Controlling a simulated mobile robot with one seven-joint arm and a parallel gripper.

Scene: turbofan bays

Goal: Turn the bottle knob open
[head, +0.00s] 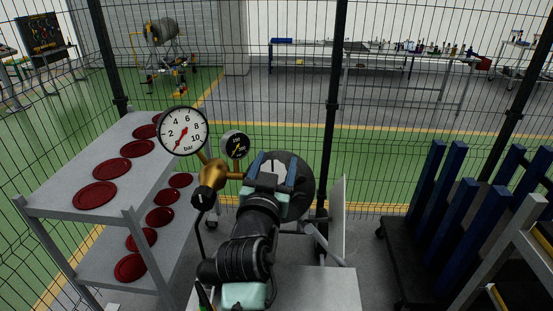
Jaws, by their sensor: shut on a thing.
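A brass regulator (212,175) stands in the middle of the head view. It carries a large white gauge (183,131) marked in bar, with its red needle pointing to the lower left, and a smaller dark-rimmed gauge (235,145). A black knob (203,198) sits at the regulator's lower left. A dark rounded bottle (303,187) shows to the right of the regulator, partly behind my arm. My gripper (275,168) is over the bottle's top, shut on the bottle knob. The gripper hides the knob and its fingertips are hard to make out.
A grey two-level rack (60,200) with several red discs stands close on the left. A cart with blue uprights (470,225) stands on the right. A wire fence (335,100) runs behind the bottle. A grey plate (337,215) stands just right of the bottle.

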